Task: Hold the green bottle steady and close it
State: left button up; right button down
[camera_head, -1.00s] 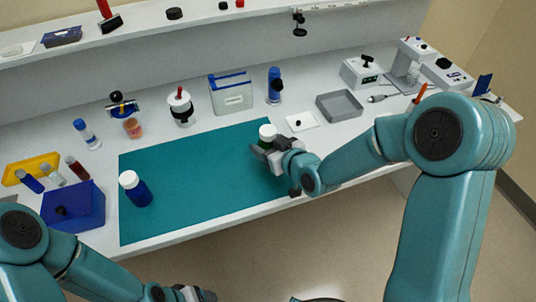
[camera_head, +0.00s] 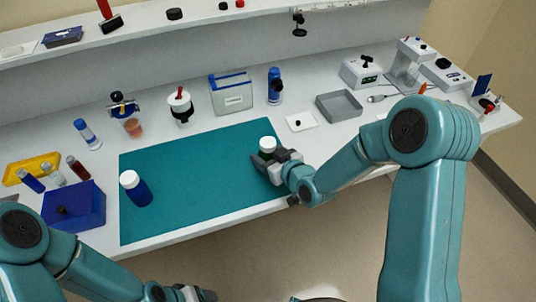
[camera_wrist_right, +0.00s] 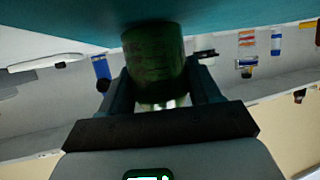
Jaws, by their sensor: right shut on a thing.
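The green bottle (camera_head: 266,155) is at the right part of the teal mat (camera_head: 200,180), with a white cap (camera_head: 268,143) on top. I cannot tell how tightly the cap sits. My right gripper (camera_head: 268,163) is shut around the bottle's body from the front right. In the right wrist view the bottle's green body (camera_wrist_right: 154,65) is between the two dark fingers; its cap is not clear there. My left gripper (camera_head: 200,294) is low at the bottom edge, in front of the table and away from the bottle; its jaws are too unclear to read.
A blue box (camera_head: 75,207) and several vials are at the far left. A grey tray (camera_head: 339,106) and a white card (camera_head: 300,122) lie behind the right gripper. The mat's middle is clear.

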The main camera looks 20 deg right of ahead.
jog(key=shift+f, duration=0.2)
jog(key=shift+c, duration=1.1)
grip_release()
jog(key=shift+r, duration=0.1)
jog(key=shift+r, duration=0.15)
jog(key=shift+s+d, duration=0.15)
jog(key=shift+s, duration=0.15)
jog(key=v, duration=0.8)
jog(key=shift+s+r, duration=0.15)
jog(key=shift+s, duration=0.15)
jog(key=p+v, duration=0.2)
jog(key=p, duration=0.9)
jog(key=shift+s+d+r, duration=0.15)
jog(key=shift+s, duration=0.1)
